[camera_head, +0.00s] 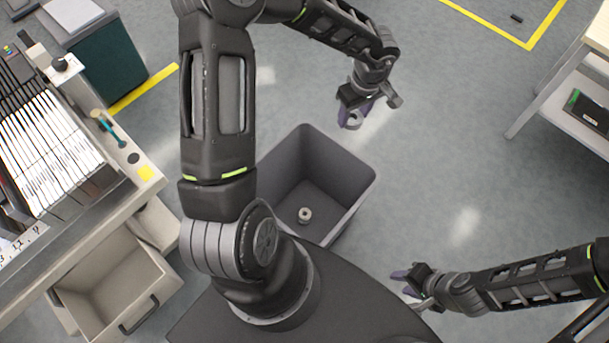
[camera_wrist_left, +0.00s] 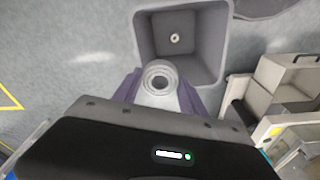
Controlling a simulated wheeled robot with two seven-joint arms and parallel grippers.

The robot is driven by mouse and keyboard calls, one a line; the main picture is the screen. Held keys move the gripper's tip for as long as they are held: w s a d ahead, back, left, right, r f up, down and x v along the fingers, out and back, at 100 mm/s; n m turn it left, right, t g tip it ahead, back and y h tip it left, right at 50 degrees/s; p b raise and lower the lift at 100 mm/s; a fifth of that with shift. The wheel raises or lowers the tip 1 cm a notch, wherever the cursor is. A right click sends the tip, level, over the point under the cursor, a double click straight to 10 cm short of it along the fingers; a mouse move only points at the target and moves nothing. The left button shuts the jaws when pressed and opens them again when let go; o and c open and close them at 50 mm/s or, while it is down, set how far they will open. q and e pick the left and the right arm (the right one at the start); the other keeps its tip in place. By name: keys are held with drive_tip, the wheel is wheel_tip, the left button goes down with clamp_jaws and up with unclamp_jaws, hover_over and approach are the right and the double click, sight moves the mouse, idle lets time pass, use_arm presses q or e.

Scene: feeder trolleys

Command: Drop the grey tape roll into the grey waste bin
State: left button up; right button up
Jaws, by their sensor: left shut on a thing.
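The grey waste bin (camera_head: 345,170) stands open on the floor in front of me; it also shows in the left wrist view (camera_wrist_left: 222,30). A small light ring-shaped thing (camera_head: 305,215) lies on its bottom, seen in the wrist view too (camera_wrist_left: 175,38). My left gripper (camera_head: 354,112) is shut on the grey tape roll (camera_wrist_left: 158,79), its purple fingers on either side. In the head view the gripper and the roll (camera_head: 354,120) appear just past the bin's far rim, above the floor. My right gripper (camera_head: 403,283) is at the lower right, fingers apart and empty.
A feeder trolley (camera_head: 100,205) with an open drawer (camera_head: 110,285) stands at the left. A dark green bin (camera_head: 110,62) is behind it. A shelf table (camera_head: 565,95) stands at the upper right. Floor right of the waste bin is clear.

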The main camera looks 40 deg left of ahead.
use_arm(q)
drive_tip(key=s+a+f+n+b, duration=0.2)
drive_tip(key=a+f+n+b, duration=0.1)
drive_tip(key=f, duration=0.6)
drive_tip(key=s+a+f+n+g+b, duration=0.1)
drive_tip(key=s+a+f+n+b, duration=0.2)
drive_tip(key=f+n+b, duration=0.2)
drive_tip(key=s+a+f+n+b, duration=0.3)
drive_tip(key=f+n+b, duration=0.2)
drive_tip(key=f+n, duration=0.4)
wheel_tip(320, 180, down, 4)
drive_tip(key=shift+a+r+g+h, duration=0.1)
drive_tip(key=shift+a+g+h, duration=0.2)
drive_tip(key=shift+a+g, duration=0.1)
wheel_tip(320, 180, down, 6)
drive_tip(key=b, duration=0.7)
drive_tip(key=shift+d, duration=0.1)
drive_tip(key=o, duration=1.4)
drive_tip(key=shift+w+r, duration=0.1)
wheel_tip(320, 180, up, 8)
drive_tip(key=p, duration=0.2)
drive_tip(key=shift+w+d+f+p, duration=0.2)
drive_tip(key=shift+w+p, duration=0.15)
